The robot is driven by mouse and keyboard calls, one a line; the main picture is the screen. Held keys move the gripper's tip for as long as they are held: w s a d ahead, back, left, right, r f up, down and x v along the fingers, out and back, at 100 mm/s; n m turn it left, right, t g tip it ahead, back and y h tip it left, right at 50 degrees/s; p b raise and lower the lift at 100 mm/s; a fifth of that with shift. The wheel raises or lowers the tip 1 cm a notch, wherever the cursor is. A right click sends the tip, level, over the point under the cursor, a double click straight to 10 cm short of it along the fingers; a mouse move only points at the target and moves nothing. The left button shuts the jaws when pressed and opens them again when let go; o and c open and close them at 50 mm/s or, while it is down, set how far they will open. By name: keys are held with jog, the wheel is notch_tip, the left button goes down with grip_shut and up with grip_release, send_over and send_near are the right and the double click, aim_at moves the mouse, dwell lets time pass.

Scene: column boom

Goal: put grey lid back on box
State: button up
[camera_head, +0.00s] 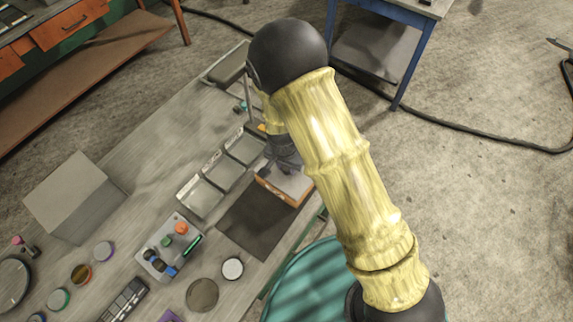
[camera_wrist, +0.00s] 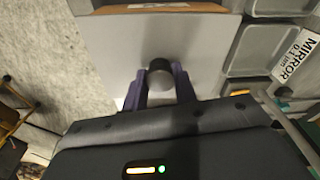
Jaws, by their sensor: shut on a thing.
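The grey lid (camera_head: 293,183) is a flat plate over the orange-brown box (camera_head: 280,191) near the table's right edge. In the wrist view the pale lid (camera_wrist: 108,45) fills the middle, with a dark round knob (camera_wrist: 160,66) on it. My gripper (camera_head: 283,163) is above the lid; in the wrist view its purple fingers (camera_wrist: 160,80) are shut on the knob from both sides. The box's orange side with a white label (camera_wrist: 160,5) shows at the top edge of the wrist view. Whether the lid rests fully on the box I cannot tell; my arm hides part of it.
Several grey trays (camera_head: 222,172) stand in a row left of the box. A dark mat (camera_head: 255,225) lies in front. A grey block (camera_head: 75,195), a button panel (camera_head: 168,245) and small round discs are further left. A blue table (camera_head: 385,45) stands behind.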

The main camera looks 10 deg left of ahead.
jog(key=shift+a+f+b, duration=0.1)
jog(key=shift+f+b, duration=0.2)
jog(key=shift+f, duration=0.25)
dwell(0.9)
jog(key=shift+s, duration=0.15)
jog(key=shift+w, duration=0.2)
dwell(0.4)
jog(key=o, duration=1.6)
jog(key=shift+c, duration=0.2)
jog(key=shift+r+p, duration=2.85)
jog(key=shift+r, duration=0.65)
jog(key=shift+c, duration=0.2)
